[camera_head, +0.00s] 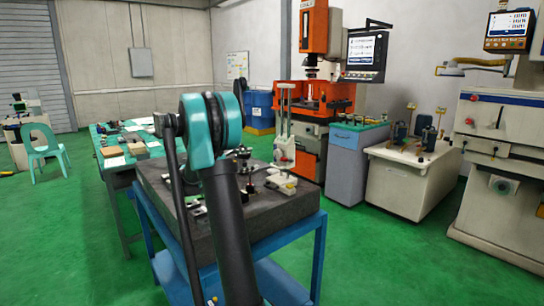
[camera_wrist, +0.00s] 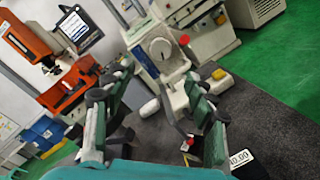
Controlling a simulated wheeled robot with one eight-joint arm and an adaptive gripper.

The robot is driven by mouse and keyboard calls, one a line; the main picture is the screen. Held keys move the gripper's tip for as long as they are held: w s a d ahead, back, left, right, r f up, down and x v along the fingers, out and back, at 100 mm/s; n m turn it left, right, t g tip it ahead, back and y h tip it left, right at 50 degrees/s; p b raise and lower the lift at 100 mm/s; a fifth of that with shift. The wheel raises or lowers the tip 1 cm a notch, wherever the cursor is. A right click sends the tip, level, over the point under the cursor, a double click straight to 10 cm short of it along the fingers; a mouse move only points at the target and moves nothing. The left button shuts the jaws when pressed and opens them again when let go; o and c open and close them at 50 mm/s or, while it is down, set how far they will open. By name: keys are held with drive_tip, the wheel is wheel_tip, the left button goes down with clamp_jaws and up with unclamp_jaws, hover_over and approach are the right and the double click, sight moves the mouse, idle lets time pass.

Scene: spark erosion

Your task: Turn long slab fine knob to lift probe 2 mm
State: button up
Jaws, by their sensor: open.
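A white height gauge (camera_head: 284,130) stands upright on the dark granite slab (camera_head: 160,178), with a tall column and a red spot low on its body. In the wrist view its round white dial (camera_wrist: 160,48) and a red knob (camera_wrist: 184,40) show beyond my fingertips, with its pale base below. My gripper (camera_wrist: 157,76) is open, its green fingers with dark pads apart on either side of the gauge's lower part in the picture. Nothing is visibly held. I cannot tell which part is the fine knob or how the probe stands. In the head view my arm hides much of the slab.
The slab rests on a blue stand (camera_head: 318,250). Small parts lie on it, and a 40.00 label (camera_wrist: 240,158) lies near the right finger. A green table (camera_head: 112,160) stands left behind, an orange machine (camera_head: 313,165) behind right. Green floor is free at the right front.

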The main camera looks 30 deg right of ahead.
sight(276, 154)
drive_tip(key=d, duration=0.7)
drive_tip(key=s+d, duration=0.1)
drive_tip(key=d, duration=0.3)
drive_tip(key=shift+d, duration=0.2)
drive_tip(key=c, duration=1.1)
drive_tip(key=shift+m, duration=1)
drive_tip(key=shift+c, duration=0.3)
